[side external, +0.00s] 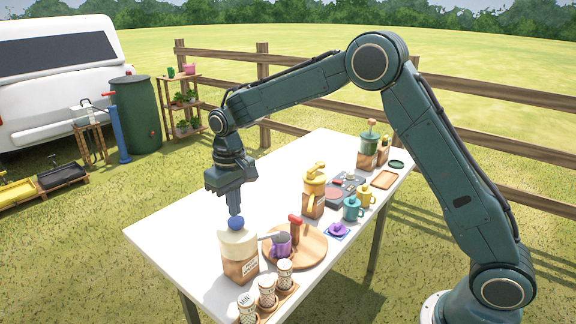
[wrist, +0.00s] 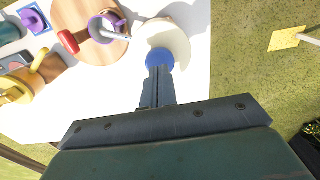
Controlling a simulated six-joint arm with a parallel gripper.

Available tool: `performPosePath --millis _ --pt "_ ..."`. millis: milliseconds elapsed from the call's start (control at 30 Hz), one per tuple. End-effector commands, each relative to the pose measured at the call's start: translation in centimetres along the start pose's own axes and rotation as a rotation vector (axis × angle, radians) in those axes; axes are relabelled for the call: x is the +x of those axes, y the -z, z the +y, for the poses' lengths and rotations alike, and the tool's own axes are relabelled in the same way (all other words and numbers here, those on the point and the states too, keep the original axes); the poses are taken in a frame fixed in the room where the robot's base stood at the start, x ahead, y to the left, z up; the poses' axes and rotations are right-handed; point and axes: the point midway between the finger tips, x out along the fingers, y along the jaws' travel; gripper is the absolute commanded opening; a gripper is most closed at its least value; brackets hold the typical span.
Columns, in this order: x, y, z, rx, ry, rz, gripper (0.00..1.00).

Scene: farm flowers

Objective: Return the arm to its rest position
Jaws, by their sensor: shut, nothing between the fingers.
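My gripper (side external: 235,209) is shut and empty, pointing down at the near-left part of the white table (side external: 190,212). Its fingertips are right above or at the blue knob of a cream-topped jar (side external: 240,262) with a brown base. Whether they touch the knob I cannot tell. In the wrist view the closed fingers (wrist: 160,78) overlap the edge of the blue knob (wrist: 160,60). My arm reaches from its base at the lower right over the table, with the elbow high.
A round wooden tray (side external: 312,250) with a purple mug (side external: 281,244) and a red-handled tool (side external: 295,225) lies right of the jar. A yellow-topped jar (side external: 314,190) and teal mug (side external: 352,208) stand farther back. The table's left part is clear.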

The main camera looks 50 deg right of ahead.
Motion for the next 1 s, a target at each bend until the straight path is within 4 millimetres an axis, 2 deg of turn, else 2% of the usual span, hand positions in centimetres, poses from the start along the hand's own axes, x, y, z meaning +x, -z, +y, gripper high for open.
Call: performPosePath --millis 667,1000 --pt "0.01 0.0 0.0 0.0 0.0 0.0 0.0" --pt "0.63 -0.02 0.0 0.0 0.0 -0.002 0.0"
